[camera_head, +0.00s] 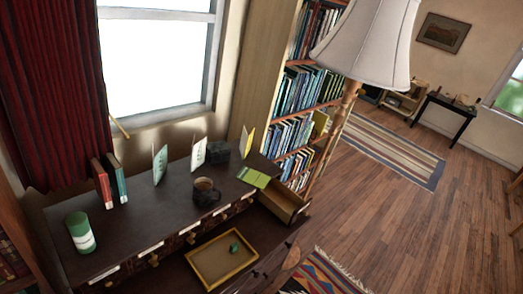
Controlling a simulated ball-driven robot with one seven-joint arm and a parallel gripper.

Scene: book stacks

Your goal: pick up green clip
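A small green object (234,247), which looks like the green clip, lies in a shallow yellow-framed tray (192,262) below the front edge of the dark cabinet top. It is too small for me to make out its shape. Nothing touches it that I can see. My gripper is not in view.
The dark cabinet (130,222) holds a mug (205,192), upright cards, two books, a green-and-white cylinder (80,232) and a dark box (218,152). An open drawer (284,203) juts out at right. A floor lamp (365,45) stands before the bookcase (305,85).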

